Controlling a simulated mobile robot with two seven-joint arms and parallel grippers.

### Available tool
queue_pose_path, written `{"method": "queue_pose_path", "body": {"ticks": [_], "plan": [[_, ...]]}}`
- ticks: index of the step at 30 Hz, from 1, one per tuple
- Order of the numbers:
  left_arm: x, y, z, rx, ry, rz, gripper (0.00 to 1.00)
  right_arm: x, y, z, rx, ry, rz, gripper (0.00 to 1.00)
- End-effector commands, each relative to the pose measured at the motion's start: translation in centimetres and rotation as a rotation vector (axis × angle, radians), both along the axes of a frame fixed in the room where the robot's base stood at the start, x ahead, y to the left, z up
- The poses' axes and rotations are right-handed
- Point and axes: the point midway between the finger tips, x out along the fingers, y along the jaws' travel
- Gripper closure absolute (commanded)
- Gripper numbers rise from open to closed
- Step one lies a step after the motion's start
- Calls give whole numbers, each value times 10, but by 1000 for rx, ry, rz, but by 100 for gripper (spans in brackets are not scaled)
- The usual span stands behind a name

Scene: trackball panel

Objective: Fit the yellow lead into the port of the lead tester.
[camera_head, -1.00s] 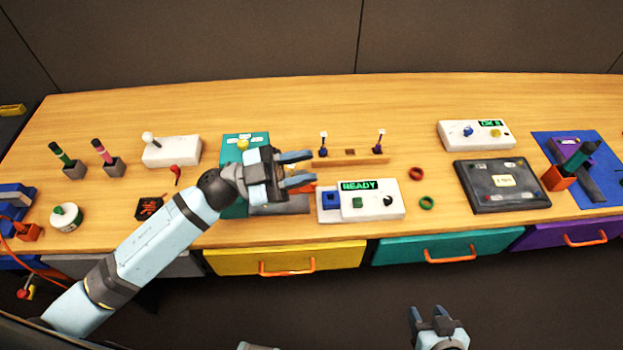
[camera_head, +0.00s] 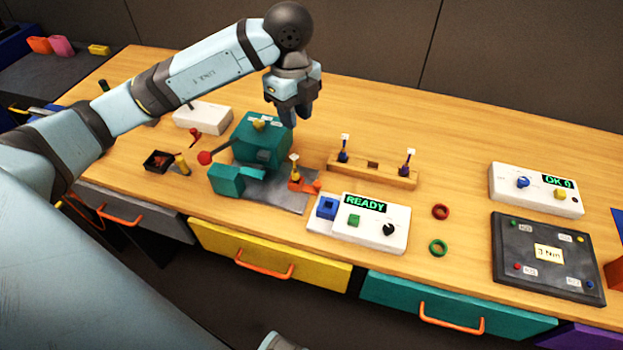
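A small upright piece with a yellow part and a white tag, which looks like the yellow lead (camera_head: 295,171), stands at an orange clamp-like part (camera_head: 311,187) beside the teal machine (camera_head: 250,150). The lead tester seems to be the white box (camera_head: 377,232) with a green READY display; its blue block (camera_head: 327,208) with a dark opening looks like the port. My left gripper (camera_head: 297,119) points down above and behind the yellow piece, apart from it. Its fingers overlap in this view, so their opening is unclear.
A wooden rack (camera_head: 350,170) holds two dark-blue leads with white tags, with an empty slot between. Red (camera_head: 440,212) and green (camera_head: 438,248) rings lie right of the READY box. A red-knobbed lever (camera_head: 205,158) sticks out left. Bare table lies behind the rack.

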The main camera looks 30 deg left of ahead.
Motion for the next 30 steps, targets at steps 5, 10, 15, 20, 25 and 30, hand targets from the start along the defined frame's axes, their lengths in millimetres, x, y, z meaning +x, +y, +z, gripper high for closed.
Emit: {"method": "queue_pose_path", "body": {"ticks": [5, 10, 15, 20, 25, 30], "plan": [[2, 10, -6, 50, -9, 44, 70, 1, 1, -1, 3, -1, -1, 51], [2, 10, -40, 48, -7, 43, 70, -2, 3, -3, 10, 4, -2, 51], [2, 9, -69, 46, -7, 41, 70, -7, 5, -6, 14, 13, -4, 51], [2, 9, -81, 46, -11, 40, 70, -7, 5, -6, 14, 14, -5, 51], [2, 8, -92, 44, -8, 40, 70, -5, 3, -5, 10, 10, -3, 51], [1, 7, -118, 45, -6, 39, 70, -2, -1, -3, 0, 4, 1, 51]]}}
